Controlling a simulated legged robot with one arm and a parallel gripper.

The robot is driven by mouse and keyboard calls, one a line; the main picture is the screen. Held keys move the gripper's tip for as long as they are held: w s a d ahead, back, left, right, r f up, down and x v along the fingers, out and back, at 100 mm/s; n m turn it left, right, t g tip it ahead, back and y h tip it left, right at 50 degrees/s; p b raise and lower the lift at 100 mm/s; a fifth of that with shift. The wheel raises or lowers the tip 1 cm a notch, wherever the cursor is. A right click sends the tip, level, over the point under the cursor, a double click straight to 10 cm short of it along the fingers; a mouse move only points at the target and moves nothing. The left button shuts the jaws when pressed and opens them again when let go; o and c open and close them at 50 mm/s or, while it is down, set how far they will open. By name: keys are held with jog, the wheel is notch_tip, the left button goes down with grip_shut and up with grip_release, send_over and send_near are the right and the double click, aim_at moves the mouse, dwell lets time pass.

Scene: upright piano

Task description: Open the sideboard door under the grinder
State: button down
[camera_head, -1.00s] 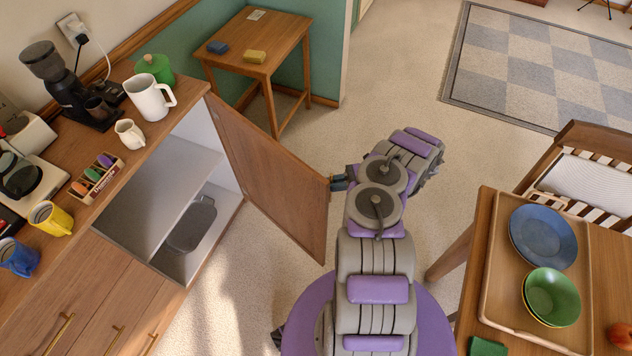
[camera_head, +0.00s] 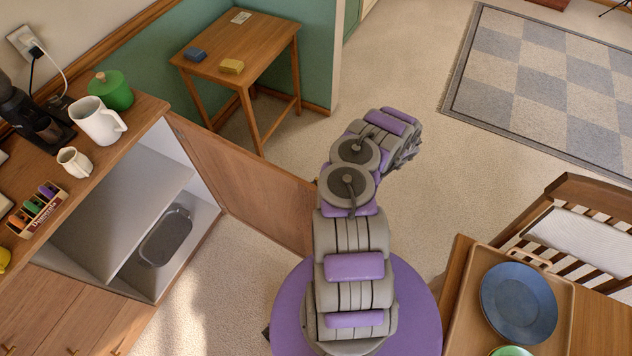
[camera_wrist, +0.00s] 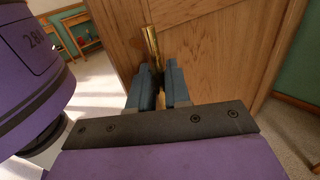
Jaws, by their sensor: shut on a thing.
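The sideboard door (camera_head: 240,178) stands wide open, swung out from the cabinet under the black grinder (camera_head: 32,118). The open compartment shows a grey shelf (camera_head: 125,200). In the wrist view the door's wood panel (camera_wrist: 215,50) fills the middle, with its upright brass handle (camera_wrist: 151,42) in front. My gripper (camera_wrist: 160,82) is shut on the handle, its two blue-grey fingers on either side of it. In the head view my arm hides the gripper and the handle, at the door's free edge.
A dark grey dish (camera_head: 166,237) sits low in the compartment. A white pitcher (camera_head: 97,120), a small jug (camera_head: 74,161) and a green pot (camera_head: 112,90) stand on top. A small table (camera_head: 245,55) is behind the door. A dining table (camera_head: 598,325) is at right.

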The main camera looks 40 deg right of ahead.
jog(key=shift+w+d, duration=0.2)
jog(key=shift+d, duration=0.15)
jog(key=c, duration=1.3)
grip_release()
jog(key=shift+w+a, duration=0.1)
jog(key=shift+b+v, duration=0.3)
jog(key=shift+v, duration=3.5)
